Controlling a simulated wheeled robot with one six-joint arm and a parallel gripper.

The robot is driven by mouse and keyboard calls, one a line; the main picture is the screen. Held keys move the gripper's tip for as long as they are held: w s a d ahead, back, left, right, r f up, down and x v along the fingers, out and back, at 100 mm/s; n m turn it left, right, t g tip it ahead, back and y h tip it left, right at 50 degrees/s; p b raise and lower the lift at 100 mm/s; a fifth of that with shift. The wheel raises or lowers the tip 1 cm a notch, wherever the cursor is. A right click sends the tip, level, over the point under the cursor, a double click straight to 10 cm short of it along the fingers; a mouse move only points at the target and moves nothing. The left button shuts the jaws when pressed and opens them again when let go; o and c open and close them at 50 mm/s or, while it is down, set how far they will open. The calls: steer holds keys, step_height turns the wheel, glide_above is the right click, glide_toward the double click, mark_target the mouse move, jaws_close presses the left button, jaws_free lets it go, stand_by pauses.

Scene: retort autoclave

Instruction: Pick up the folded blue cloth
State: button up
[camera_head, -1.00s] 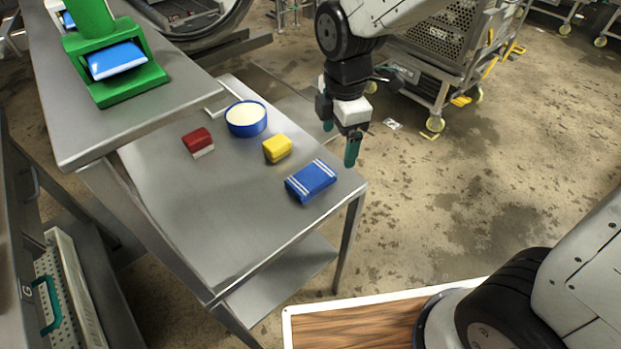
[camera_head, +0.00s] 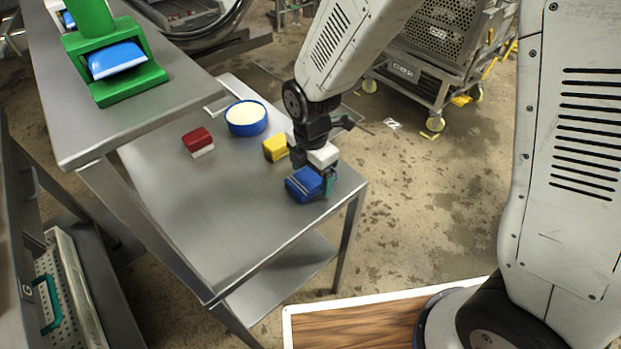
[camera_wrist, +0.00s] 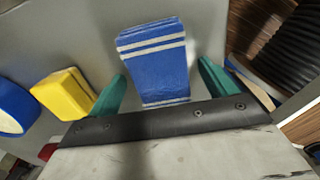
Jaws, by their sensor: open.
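The folded blue cloth (camera_head: 303,185) with white stripes lies on the lower steel table near its right corner. In the wrist view the cloth (camera_wrist: 154,62) lies ahead of and between the two green fingertips. My gripper (camera_head: 318,184) is over the cloth in the head view and hides part of its right side. In the wrist view my gripper (camera_wrist: 164,84) is open, with a finger on either side of the cloth's near end. I cannot tell whether the fingers touch it.
A yellow block (camera_head: 275,148) sits close beside the cloth, near the left finger. A blue round tub (camera_head: 246,119) with pale contents and a red and white block (camera_head: 198,142) stand farther left. A green stand (camera_head: 117,75) is on the higher table. The table's front is clear.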

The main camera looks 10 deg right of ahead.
steer(key=c, duration=1.1)
